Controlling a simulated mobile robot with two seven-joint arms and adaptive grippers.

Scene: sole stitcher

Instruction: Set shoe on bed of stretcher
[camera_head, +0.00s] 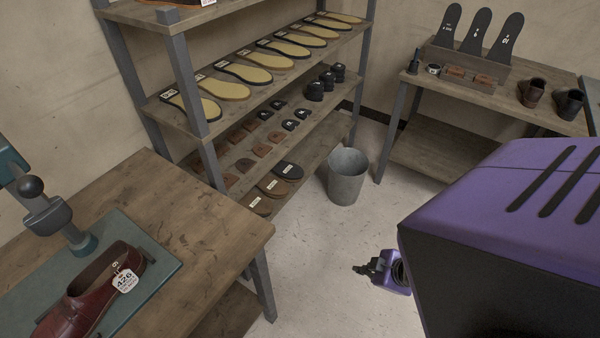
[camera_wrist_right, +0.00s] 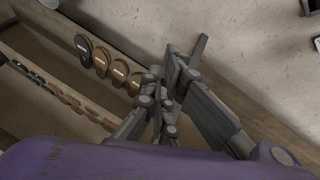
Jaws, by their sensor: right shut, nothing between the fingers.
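My left gripper is not in view.
A wooden bench (camera_head: 190,213) carries the machine. A shelf rack (camera_head: 330,142) with soles and heels stands behind it, with a metal bucket (camera_head: 348,172) at its end. A side table (camera_head: 470,95) holds insoles and dark shoes. The floor between is clear.

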